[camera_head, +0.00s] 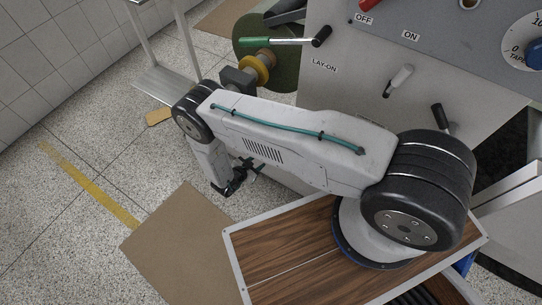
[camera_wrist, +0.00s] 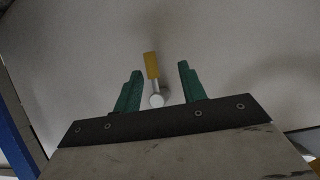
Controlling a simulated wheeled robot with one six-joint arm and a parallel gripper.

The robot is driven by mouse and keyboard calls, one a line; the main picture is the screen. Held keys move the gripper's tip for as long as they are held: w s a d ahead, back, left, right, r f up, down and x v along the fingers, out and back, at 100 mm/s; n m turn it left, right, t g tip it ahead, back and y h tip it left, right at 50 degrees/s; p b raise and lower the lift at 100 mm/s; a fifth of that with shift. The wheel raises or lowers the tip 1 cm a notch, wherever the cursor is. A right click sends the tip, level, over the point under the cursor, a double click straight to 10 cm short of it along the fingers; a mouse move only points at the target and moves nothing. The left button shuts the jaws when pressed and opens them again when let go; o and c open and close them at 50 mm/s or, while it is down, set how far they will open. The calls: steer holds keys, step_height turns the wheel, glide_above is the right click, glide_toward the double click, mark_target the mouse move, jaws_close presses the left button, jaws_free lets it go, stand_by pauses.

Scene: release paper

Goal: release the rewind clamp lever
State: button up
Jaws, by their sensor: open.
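A small lever (camera_wrist: 152,66) with a yellow grip and a pale metal stem and round end shows in the wrist view, against a plain grey panel. No label is readable beside it, so I cannot tell for sure that it is the rewind clamp lever. My gripper (camera_wrist: 159,71) is open, with its green fingers to the left and right of the lever. Both fingers look apart from it; the depth between them is unclear. In the head view my gripper (camera_head: 240,180) hangs low beside the machine, and my arm hides the yellow-gripped lever.
A roller with a yellow ring (camera_head: 258,70) stands behind my arm. Brown board (camera_head: 185,245) lies on the open floor.

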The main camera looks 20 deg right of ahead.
steer(key=shift+m+h, duration=0.4)
steer(key=shift+h, duration=0.4)
steer(key=x, duration=0.2)
steer(key=s+x, duration=0.1)
steer(key=x, duration=0.2)
steer(key=d+x, duration=0.1)
steer(key=x, duration=0.2)
steer(key=shift+d+r, duration=0.2)
steer(key=shift+r, duration=0.1)
jaws_close()
